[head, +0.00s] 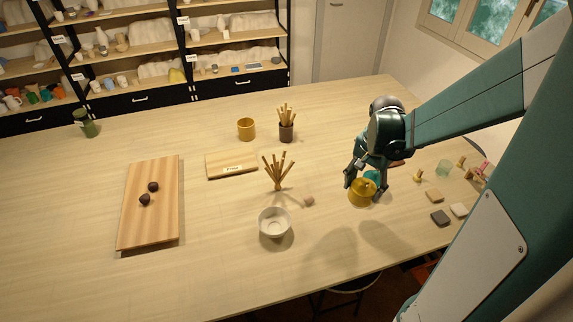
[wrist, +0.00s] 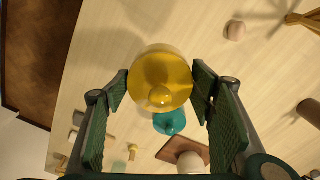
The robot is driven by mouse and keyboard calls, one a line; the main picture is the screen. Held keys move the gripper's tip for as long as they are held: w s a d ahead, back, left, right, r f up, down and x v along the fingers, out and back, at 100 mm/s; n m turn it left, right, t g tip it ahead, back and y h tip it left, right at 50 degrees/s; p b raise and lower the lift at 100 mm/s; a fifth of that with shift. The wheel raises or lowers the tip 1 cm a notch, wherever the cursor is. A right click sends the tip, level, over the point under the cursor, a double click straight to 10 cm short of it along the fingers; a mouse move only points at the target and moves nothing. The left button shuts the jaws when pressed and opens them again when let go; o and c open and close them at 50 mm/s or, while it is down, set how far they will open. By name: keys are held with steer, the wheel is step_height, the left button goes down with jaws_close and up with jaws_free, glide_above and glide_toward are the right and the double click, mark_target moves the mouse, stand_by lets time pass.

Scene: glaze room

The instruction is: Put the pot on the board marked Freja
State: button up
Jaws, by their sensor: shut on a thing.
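My gripper (head: 361,187) is shut on a yellow lidded pot (head: 362,194), which has a small round knob on top. In the wrist view the pot (wrist: 160,78) sits between the two green-padded fingers. It appears held above the table, with shadows on the wood in front of it. A small pale board (head: 231,158) lies left of centre with a white label on its front edge; the lettering is too small to read for certain. The gripper is well to the right of this board. The board's top looks bare.
A yellow cup (head: 246,129) is behind. A larger board (head: 165,178) holds two dark lumps. A teal object (wrist: 170,122) is beside the pot.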

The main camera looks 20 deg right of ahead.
steer(key=shift+r, duration=0.15)
steer(key=shift+r, duration=3.75)
steer(key=shift+w+a+r, duration=0.1)
steer(key=shift+w+a, duration=0.05)
steer(key=shift+w, duration=0.15)
steer(key=w+a+r, duration=0.1)
steer(key=w+a, duration=0.7)
steer(key=w, duration=0.6)
steer(key=w+a+r, duration=0.1)
steer(key=w+a, duration=0.8)
steer(key=w, duration=0.5)
steer(key=w+a+f, duration=0.1)
steer(key=w+a, duration=0.6)
steer(key=a, duration=0.5)
steer(key=w+a+f, duration=0.1)
steer(key=w+a, duration=0.6)
steer(key=a, duration=0.4)
steer(key=shift+n, duration=0.4)
steer(key=f, duration=0.5)
steer(key=shift+s+d+f, duration=0.1)
steer(key=shift+s+f, duration=0.05)
steer(key=shift+s, duration=0.15)
